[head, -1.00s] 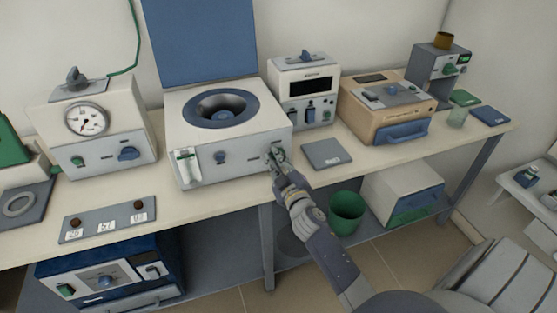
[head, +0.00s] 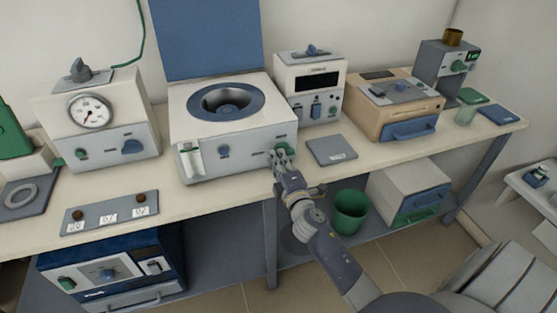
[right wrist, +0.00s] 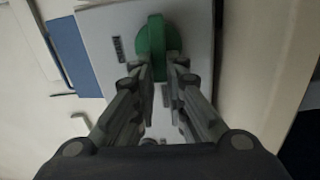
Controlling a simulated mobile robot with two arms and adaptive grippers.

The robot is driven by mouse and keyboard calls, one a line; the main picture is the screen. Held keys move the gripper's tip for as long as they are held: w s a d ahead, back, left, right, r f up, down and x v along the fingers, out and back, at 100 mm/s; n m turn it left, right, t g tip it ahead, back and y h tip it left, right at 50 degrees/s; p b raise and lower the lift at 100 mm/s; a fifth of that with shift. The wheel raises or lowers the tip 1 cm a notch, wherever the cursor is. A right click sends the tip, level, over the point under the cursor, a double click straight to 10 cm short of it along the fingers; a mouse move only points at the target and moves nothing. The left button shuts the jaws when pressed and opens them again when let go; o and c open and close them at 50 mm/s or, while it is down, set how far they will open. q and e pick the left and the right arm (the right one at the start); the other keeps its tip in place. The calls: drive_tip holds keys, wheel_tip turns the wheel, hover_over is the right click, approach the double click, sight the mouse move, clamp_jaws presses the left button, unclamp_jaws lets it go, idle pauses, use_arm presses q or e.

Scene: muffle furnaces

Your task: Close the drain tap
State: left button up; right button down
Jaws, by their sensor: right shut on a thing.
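A green tap knob (head: 284,149) sits at the right end of the front face of the white machine (head: 238,158) with the round open bowl. In the right wrist view the green knob (right wrist: 155,38) has a raised grip bar standing nearly upright in the picture, on a light panel with small unreadable labels. My right gripper (head: 281,157) is at this knob. In the right wrist view its fingertips (right wrist: 160,70) are shut on the lower end of the grip bar. Part of the knob is hidden behind the fingers in the head view. My left gripper is not in view.
A grey pad (head: 332,151) lies on the bench right of the machine. A white box with a display (head: 312,88) stands behind it. A green bucket (head: 350,211) is below the bench.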

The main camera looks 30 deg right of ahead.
drive_tip(key=shift+f+n, duration=0.15)
drive_tip(key=shift+n, duration=0.35)
drive_tip(key=c, duration=1.6)
unclamp_jaws()
drive_tip(key=v, duration=1.2)
drive_tip(key=shift+f, duration=0.1)
